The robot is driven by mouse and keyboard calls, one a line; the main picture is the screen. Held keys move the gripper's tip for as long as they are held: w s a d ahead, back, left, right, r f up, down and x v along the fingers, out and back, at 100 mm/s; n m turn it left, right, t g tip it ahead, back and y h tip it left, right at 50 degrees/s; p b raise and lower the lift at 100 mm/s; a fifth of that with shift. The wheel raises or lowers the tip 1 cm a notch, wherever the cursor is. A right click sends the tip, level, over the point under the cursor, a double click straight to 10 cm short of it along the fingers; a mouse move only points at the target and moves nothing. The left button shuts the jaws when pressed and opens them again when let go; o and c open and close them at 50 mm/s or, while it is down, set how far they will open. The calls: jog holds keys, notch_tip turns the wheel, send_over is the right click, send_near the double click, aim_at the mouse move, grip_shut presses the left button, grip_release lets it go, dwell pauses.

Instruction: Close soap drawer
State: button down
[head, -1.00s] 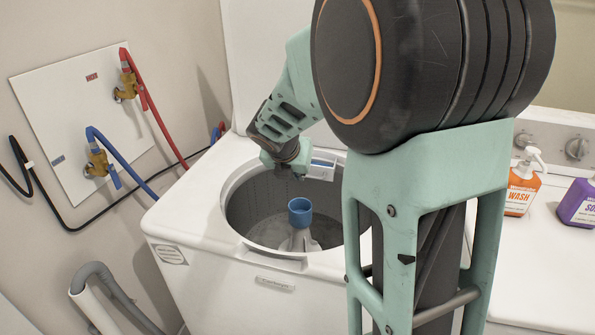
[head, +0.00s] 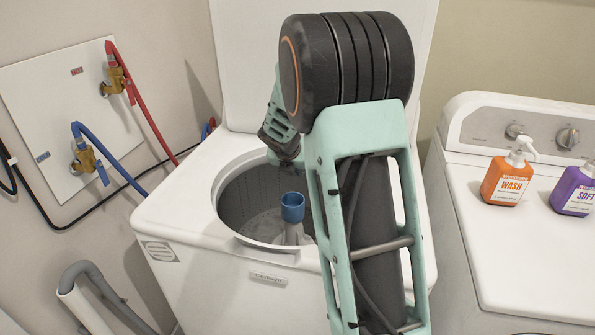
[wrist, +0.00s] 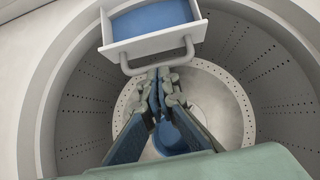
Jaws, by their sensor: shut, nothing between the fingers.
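The soap drawer (wrist: 152,42) is a white box with a blue inside and a grey bar handle (wrist: 157,62). In the wrist view it stands pulled out over the rim of the washer tub. My gripper (wrist: 162,74) is shut and empty, its fingertips just below the handle in the picture; I cannot tell whether they touch it. In the head view the drawer is hidden behind my arm. The white washer (head: 200,245) has its lid up and the perforated tub open, with a blue-topped agitator (head: 292,207) in the middle.
The tub rim (wrist: 50,95) curves around my gripper. A second white machine (head: 540,255) stands at the right, with an orange wash bottle (head: 503,187) and a purple bottle (head: 576,198) on top. Red and blue hoses (head: 106,150) run along the left wall.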

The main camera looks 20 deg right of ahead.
jog(key=w+d+p, duration=0.1)
jog(key=w+p, duration=0.1)
jog(key=w+d+p, duration=0.3)
jog(key=w+p, duration=0.1)
jog(key=p, duration=0.1)
jog(key=shift+w+d+r, duration=0.1)
jog(key=shift+d+r, duration=0.05)
jog(key=shift+r, duration=0.1)
jog(key=shift+w+d+f+p, duration=0.3)
jog(key=shift+w+p, duration=0.1)
jog(key=shift+w, duration=0.1)
